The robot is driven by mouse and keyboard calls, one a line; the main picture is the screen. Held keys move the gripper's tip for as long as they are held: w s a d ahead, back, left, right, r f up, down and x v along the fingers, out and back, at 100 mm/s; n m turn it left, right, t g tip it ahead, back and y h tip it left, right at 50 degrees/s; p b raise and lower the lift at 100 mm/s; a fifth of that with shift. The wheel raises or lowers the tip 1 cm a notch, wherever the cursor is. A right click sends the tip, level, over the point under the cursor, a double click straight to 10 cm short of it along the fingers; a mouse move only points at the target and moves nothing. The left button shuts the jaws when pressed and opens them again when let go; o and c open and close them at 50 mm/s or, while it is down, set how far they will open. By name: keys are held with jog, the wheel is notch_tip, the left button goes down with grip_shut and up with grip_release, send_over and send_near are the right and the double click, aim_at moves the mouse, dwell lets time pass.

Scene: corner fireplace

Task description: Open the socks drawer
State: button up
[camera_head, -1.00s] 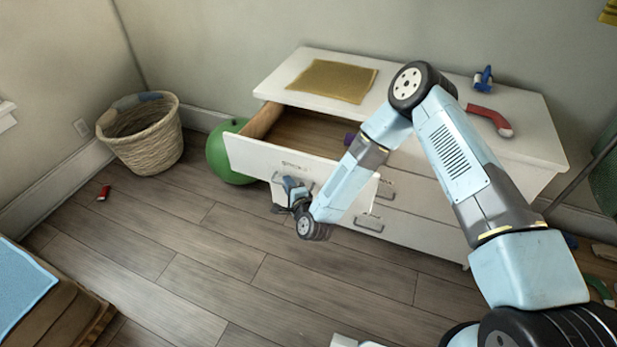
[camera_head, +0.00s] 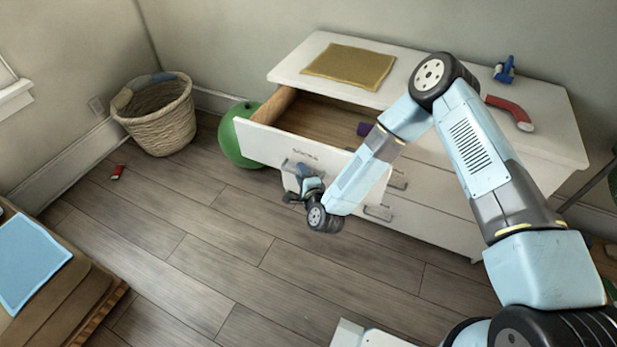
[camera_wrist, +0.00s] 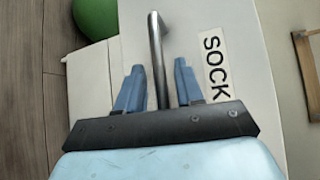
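The socks drawer (camera_head: 290,143) is the top left drawer of a white dresser and stands pulled well out, its inside showing. Its front carries a "SOCK" label (camera_wrist: 215,66), the last letter hidden in the wrist view. My gripper (camera_head: 302,176) is low in front of this drawer front. In the wrist view my gripper (camera_wrist: 159,80) has its two blue fingers apart. The metal handle (camera_wrist: 156,42) runs between them, with gaps visible on both sides. The handle's near end is hidden behind the gripper body.
A purple object (camera_head: 364,129) lies in the drawer. A green ball (camera_head: 236,140) sits beside the dresser (camera_head: 440,95), near a wicker basket (camera_head: 165,125). A small red object (camera_head: 118,171) lies on the floor. The floor before the drawer is mostly clear.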

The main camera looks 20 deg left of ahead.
jog(key=v, duration=1.3)
jog(key=shift+s+d, duration=0.15)
jog(key=shift+d, duration=0.2)
jog(key=shift+s+f, duration=0.1)
jog(key=shift+s, duration=0.05)
